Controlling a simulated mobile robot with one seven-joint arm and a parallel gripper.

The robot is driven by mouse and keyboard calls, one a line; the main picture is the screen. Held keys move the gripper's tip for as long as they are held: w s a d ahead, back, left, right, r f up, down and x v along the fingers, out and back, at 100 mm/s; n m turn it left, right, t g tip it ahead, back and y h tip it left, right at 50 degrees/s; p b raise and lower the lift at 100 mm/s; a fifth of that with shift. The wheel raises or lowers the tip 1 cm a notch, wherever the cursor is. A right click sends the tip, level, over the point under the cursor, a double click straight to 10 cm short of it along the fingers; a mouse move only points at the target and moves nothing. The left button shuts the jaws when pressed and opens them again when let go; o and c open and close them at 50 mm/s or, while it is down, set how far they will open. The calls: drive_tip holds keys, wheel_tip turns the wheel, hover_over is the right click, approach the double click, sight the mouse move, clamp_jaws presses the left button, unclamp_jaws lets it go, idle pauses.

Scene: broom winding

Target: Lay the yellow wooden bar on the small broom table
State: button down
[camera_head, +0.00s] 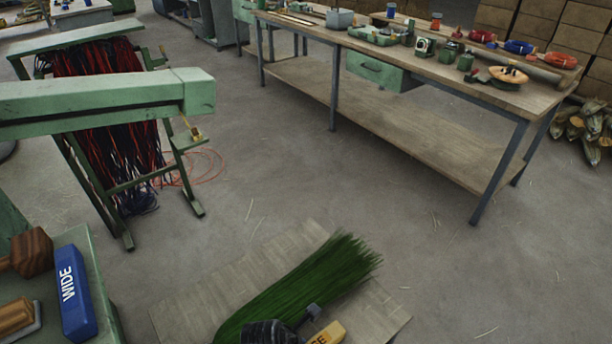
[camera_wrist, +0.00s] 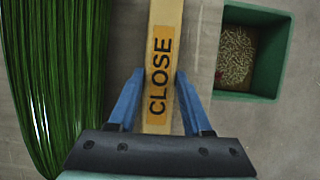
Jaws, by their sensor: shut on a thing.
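The yellow wooden bar (camera_wrist: 164,25) carries an orange label reading CLOSE and runs between the two blue fingers of my gripper (camera_wrist: 160,74) in the wrist view. My gripper is shut on it. In the head view only a short end of the bar (camera_head: 331,332) shows at the bottom edge, beside the dark gripper parts. A sheaf of green bristles (camera_head: 305,281) lies on a pale wooden surface (camera_head: 190,303), probably the small broom table. The bristles (camera_wrist: 60,80) also show left of the bar in the wrist view. I cannot tell the bar's height above the surface.
A green bin (camera_wrist: 283,55) with small bits inside stands right of the bar. A blue block marked WIDE (camera_head: 75,290) lies on a green table (camera_head: 98,305) at lower left.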

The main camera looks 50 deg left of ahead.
drive_tip(key=shift+c, duration=1.7)
unclamp_jaws()
drive_tip(key=p+v, duration=0.3)
drive_tip(key=v, duration=0.9)
